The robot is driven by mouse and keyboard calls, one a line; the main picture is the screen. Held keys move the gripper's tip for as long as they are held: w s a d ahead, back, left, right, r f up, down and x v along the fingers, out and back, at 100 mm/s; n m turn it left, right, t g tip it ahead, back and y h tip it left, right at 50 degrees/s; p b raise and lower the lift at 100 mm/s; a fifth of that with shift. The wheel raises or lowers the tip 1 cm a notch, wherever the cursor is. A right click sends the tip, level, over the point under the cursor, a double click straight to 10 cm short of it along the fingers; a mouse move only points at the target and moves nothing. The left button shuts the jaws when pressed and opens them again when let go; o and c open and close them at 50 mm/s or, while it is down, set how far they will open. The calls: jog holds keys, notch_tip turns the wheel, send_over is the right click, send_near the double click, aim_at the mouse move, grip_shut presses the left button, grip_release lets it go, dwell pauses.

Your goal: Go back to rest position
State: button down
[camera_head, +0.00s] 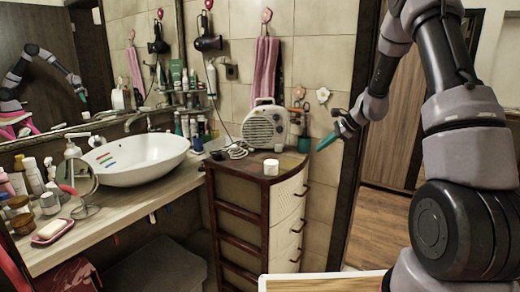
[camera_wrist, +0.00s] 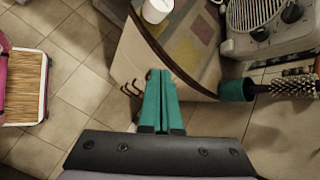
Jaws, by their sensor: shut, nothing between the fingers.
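My gripper (camera_head: 327,141) is held in the air at the upper middle right of the head view, to the right of the corner cabinet (camera_head: 286,206). Its green fingers are together with nothing between them. In the wrist view the shut gripper (camera_wrist: 160,75) points toward the edge of the cabinet top (camera_wrist: 188,50). A small white cup (camera_head: 271,167) stands on the cabinet top, and it also shows in the wrist view (camera_wrist: 157,11). The gripper is apart from it.
A fan heater (camera_head: 264,127) stands on the cabinet, with a hairbrush (camera_wrist: 285,86) beside it in the wrist view. A white basin (camera_head: 137,161) sits on the counter (camera_head: 105,222) at left, with bottles, a mirror and a soap dish around it. Open floor (camera_head: 385,230) lies through the doorway.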

jog(key=s+a+r+n+h, duration=0.2)
jog(key=s+r+n, duration=0.5)
jog(key=s+r, duration=1.1)
jog(key=s+d+r+n+t+h, duration=0.1)
jog(key=s+r+n, duration=0.2)
jog(key=s, duration=0.5)
jog(key=s+d+r+n+t+h, duration=0.1)
jog(key=s+r+n+t+h, duration=0.1)
jog(key=s, duration=0.7)
jog(key=shift+s+d+r+n+h, duration=0.2)
jog(key=shift+d+r+n+h, duration=0.15)
jog(key=shift+r+n, duration=0.2)
